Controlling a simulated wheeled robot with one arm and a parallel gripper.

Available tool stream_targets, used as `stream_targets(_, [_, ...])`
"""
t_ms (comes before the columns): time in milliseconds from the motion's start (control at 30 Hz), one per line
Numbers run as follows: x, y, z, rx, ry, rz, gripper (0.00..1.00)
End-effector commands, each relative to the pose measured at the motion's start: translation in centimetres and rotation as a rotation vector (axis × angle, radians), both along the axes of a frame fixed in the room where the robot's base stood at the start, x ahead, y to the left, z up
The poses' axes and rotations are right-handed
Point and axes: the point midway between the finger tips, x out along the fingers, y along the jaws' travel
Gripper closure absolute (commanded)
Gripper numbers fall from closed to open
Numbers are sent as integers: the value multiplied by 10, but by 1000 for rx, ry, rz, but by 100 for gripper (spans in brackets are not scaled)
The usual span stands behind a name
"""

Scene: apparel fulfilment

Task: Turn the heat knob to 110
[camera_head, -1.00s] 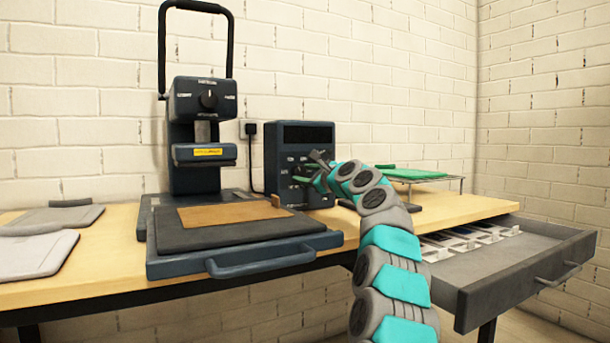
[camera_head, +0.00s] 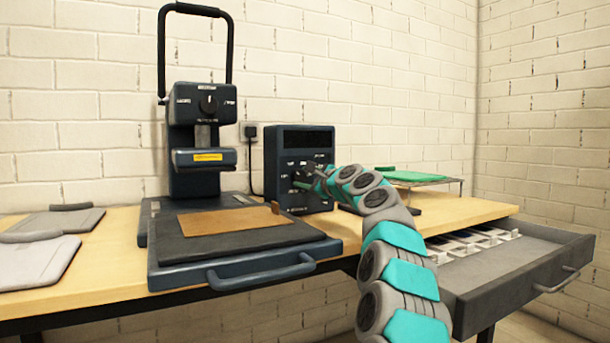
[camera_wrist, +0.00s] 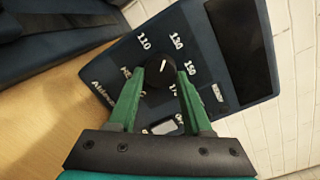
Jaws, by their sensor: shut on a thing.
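The heat knob (camera_wrist: 158,74) is black with a short white mark. It sits on the dark control box (camera_head: 284,148), ringed by white numbers. In the wrist view 110 is up and left of the knob, 130 up and right, 150 to the right. The white mark shows near the knob's upper middle; its exact setting is hard to read. My gripper (camera_wrist: 158,78) has its two green fingers shut on the knob, one on each side. In the head view my gripper (camera_head: 306,179) is at the front of the box and partly covers the knob.
The heat press (camera_head: 203,158) stands left of the box, with a brown sheet (camera_head: 230,220) on its lower plate. A wire rack (camera_head: 450,182) with a green item stands to the right. An open drawer (camera_head: 520,288) juts out at the right.

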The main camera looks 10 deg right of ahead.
Motion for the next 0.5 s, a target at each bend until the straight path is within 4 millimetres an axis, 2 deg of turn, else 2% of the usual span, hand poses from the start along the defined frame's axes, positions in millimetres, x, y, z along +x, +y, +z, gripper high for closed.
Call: stream_targets(500, [1, 0, 0, -460, -147, 0, 100])
